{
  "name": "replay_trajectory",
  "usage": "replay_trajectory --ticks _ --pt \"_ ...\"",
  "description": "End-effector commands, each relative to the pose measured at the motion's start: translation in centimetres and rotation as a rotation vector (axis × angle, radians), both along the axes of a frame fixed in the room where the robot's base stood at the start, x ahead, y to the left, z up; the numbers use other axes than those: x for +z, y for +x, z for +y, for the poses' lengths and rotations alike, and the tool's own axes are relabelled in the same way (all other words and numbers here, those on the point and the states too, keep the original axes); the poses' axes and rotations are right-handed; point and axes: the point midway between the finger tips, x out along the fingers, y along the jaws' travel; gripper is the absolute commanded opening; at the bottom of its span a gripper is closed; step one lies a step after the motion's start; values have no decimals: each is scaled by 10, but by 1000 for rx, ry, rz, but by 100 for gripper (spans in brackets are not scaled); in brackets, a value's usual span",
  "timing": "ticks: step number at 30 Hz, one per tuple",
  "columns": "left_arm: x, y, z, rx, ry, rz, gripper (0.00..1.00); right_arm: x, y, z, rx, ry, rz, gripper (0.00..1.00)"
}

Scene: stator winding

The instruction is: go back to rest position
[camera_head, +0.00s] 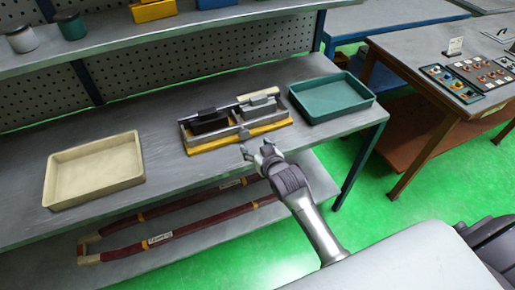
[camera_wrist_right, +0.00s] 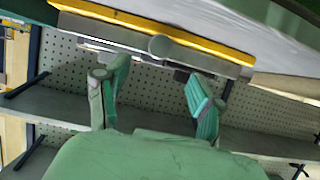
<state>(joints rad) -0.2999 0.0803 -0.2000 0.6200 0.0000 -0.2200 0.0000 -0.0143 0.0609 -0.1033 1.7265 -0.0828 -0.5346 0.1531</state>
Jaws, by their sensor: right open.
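My right gripper (camera_head: 257,151) is open and empty in the head view, over the front edge of the grey workbench (camera_head: 170,160). It is just in front of a grey and black fixture on a yellow base (camera_head: 240,138), apart from it as far as I can tell. In the right wrist view the two fingers of my right gripper (camera_wrist_right: 153,90) stand wide apart with nothing between them. The yellow edge of the fixture (camera_wrist_right: 170,33) shows beyond them. My left gripper is in neither view.
A beige tray (camera_head: 55,187) lies at the bench's left and a teal tray (camera_head: 360,89) at its right. Dark red coil parts (camera_head: 180,232) lie on the lower shelf. Another table (camera_head: 425,58) with small parts stands at right. Green floor (camera_head: 385,215) between them is clear.

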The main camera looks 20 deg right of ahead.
Motion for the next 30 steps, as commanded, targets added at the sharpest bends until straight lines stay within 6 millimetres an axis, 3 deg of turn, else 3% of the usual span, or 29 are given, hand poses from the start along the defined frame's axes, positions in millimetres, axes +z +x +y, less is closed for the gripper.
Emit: replay_trajectory --ticks 5,19,22,26,30 --pt "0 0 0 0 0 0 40 4 -10 -1 0 0 1 67" --pt "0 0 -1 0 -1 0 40 4 -10 0 0 0 0 67" --pt "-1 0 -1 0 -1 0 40 -3 -12 0 2 -2 12 67" --pt "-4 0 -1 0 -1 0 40 -49 -23 1 10 -12 85 67" --pt "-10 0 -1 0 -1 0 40 -140 -59 3 31 -33 233 67"
